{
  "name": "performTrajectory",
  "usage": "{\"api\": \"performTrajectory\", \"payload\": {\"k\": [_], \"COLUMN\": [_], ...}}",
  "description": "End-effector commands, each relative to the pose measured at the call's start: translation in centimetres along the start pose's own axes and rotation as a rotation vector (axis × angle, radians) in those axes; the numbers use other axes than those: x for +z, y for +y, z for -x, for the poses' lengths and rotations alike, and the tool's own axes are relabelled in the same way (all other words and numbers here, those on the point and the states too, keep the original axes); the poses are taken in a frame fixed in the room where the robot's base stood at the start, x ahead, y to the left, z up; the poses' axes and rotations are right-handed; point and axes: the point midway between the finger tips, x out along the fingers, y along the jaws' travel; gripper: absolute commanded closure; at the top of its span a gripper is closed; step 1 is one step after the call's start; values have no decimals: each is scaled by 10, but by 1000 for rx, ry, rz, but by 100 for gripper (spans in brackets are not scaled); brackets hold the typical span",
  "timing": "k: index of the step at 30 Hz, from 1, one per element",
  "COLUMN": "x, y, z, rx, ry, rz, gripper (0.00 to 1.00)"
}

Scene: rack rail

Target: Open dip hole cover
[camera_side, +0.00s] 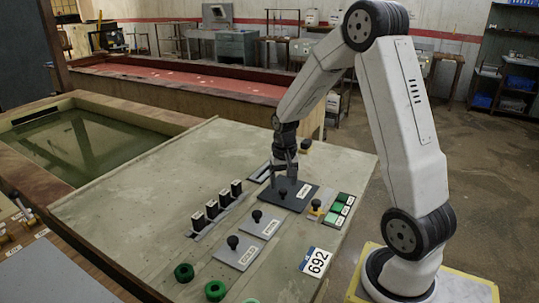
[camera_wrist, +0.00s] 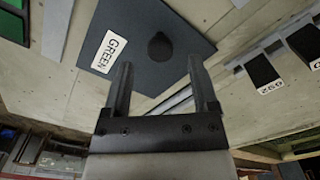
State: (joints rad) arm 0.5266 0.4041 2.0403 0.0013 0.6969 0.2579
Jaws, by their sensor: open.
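A dark flat cover (camera_side: 300,200) with a round black knob (camera_side: 283,192) and a white label lies on the workbench. In the wrist view the same cover (camera_wrist: 184,37) carries a label reading "GREEN", and its knob (camera_wrist: 160,47) sits just beyond my fingertips. My gripper (camera_side: 284,174) points down over the back part of this cover. In the wrist view my gripper (camera_wrist: 163,75) is open and empty, its two fingers apart with the knob lined up between and ahead of them. The cover lies flat, and what is under it is hidden.
Two grey plates with black knobs (camera_side: 237,254) (camera_side: 262,224) lie nearer the front. Several upright black blocks (camera_side: 211,208) stand to the left. A liquid-filled tank (camera_side: 80,145) is behind left.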

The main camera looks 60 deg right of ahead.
Motion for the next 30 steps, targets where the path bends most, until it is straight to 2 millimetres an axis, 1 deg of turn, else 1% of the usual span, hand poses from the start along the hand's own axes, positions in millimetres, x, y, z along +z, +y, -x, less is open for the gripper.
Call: {"api": "performTrajectory", "payload": {"k": [1,3,9,19,20,21,23,24,26,27,30], "x": [0,0,0,0,0,0,0,0,0,0,0], "y": [0,0,0,0,0,0,0,0,0,0,0], "z": [-6,-13,-24,-26,-26,-26,-26,-26,-26,-26,-26], "rx": [0,0,0,-1,-1,-1,-1,-1,-1,-1,-1], "ry": [-2,-2,0,1,1,1,1,1,1,1,1], "rz": [0,0,0,0,0,0,0,0,0,0,0], "gripper": [24,24,24,24,34,47,66,78,98,100,100]}}
